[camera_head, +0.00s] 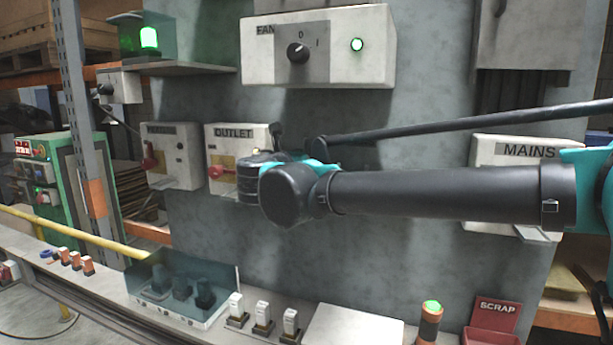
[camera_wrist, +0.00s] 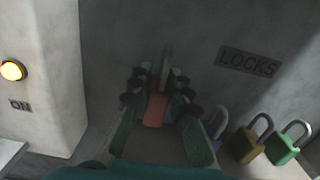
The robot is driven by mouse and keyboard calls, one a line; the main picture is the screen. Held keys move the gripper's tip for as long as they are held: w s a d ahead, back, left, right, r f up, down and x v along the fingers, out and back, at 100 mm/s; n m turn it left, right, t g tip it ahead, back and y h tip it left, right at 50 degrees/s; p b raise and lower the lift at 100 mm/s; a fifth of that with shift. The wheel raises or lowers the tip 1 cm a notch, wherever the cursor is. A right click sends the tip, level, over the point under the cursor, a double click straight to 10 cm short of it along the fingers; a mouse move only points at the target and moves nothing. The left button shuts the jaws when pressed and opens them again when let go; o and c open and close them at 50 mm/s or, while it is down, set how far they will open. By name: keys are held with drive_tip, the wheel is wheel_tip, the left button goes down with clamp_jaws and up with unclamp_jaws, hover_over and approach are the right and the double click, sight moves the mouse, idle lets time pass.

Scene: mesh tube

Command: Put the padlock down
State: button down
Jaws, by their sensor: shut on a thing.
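In the wrist view, my gripper (camera_wrist: 158,98) is shut on a red padlock (camera_wrist: 155,112). Its body sits between the dark finger pads and its grey shackle points away from me, toward the grey wall. A blue padlock (camera_wrist: 214,136), partly hidden by my gripper, a brass padlock (camera_wrist: 246,148) and a green padlock (camera_wrist: 282,152) are to the right of my gripper, below the LOCKS label (camera_wrist: 249,61). I cannot tell whether the red padlock touches anything besides my gripper. In the head view my arm hides the padlocks.
A pale box with a lit amber lamp (camera_wrist: 12,70) and an ON label stands at left in the wrist view. In the head view, the OUTLET box (camera_head: 222,150), FAN box (camera_head: 345,70) and MAINS box (camera_head: 490,152) are close around my arm. A red SCRAP bin (camera_head: 494,318) is at lower right.

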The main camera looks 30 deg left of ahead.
wheel_tip(320, 180, down, 5)
drive_tip(key=shift+f, duration=0.1)
drive_tip(key=shift+w+f, duration=0.15)
drive_tip(key=shift+f, duration=0.05)
drive_tip(key=shift+f, duration=0.15)
drive_tip(key=c, duration=1.4)
unclamp_jaws()
drive_tip(key=shift+s, duration=0.3)
drive_tip(key=s, duration=0.3)
drive_tip(key=s+d, duration=0.1)
drive_tip(key=s, duration=0.7)
drive_tip(key=shift+s+d, duration=0.15)
drive_tip(key=shift+s, duration=0.05)
